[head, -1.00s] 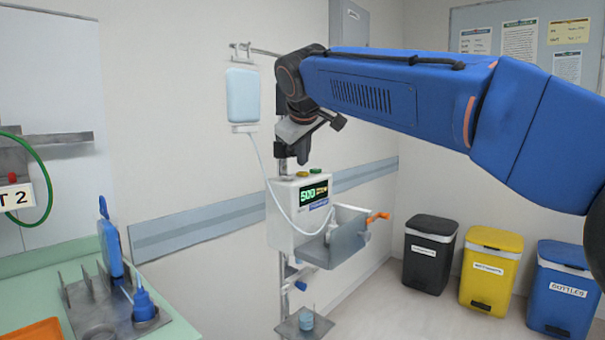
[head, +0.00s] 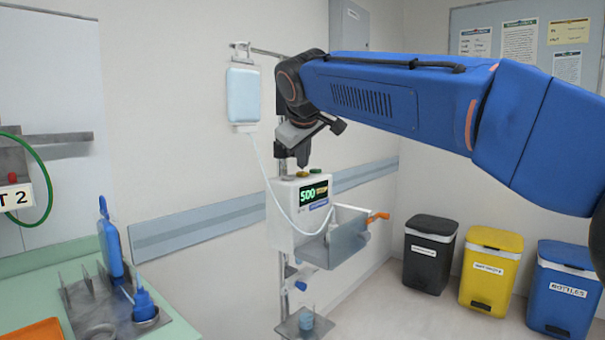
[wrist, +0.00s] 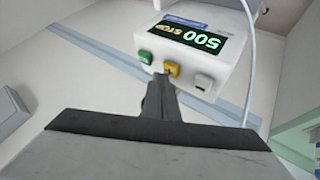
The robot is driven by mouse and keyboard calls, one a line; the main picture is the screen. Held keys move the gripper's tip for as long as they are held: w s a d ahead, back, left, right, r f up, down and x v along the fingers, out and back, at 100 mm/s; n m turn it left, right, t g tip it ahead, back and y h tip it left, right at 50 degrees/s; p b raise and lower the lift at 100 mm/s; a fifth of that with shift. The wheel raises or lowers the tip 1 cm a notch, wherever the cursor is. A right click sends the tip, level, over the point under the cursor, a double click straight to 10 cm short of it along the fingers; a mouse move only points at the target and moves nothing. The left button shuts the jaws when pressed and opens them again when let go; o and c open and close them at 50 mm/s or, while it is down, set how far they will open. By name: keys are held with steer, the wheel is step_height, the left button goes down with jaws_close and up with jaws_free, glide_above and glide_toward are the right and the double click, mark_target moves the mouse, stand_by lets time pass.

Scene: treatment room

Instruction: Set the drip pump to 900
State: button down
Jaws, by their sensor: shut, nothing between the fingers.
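The drip pump (head: 288,232) is a white box on a pole. Its lit display (head: 313,193) reads 500 in green with smaller yellow text; in the wrist view the display (wrist: 189,36) is upside down and reads 500 STOP. On the pump's top are a green button (wrist: 145,56), a yellow button (wrist: 171,69) and a pale button (wrist: 203,81). My gripper (head: 303,163) points down just above the buttons, shut and empty. In the wrist view its fingertips (wrist: 162,78) are at the yellow button's edge; I cannot tell if they touch it.
A drip bag (head: 243,95) hangs at the left, its tube (head: 262,165) curving across the pump's front. A grey tray with an orange handle (head: 378,216) juts out at the pump's right. A green counter (head: 50,280) stands at left, and several bins stand at right.

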mark_target(303, 173)
steer(key=shift+f, duration=0.5)
stand_by(0.8)
steer(key=shift+r, duration=0.9)
steer(key=shift+r, duration=0.1)
steer(key=shift+r, duration=2.4)
stand_by(0.8)
step_height(303, 173, up, 4)
steer(key=shift+f, duration=0.1)
steer(key=shift+f, duration=0.15)
stand_by(0.4)
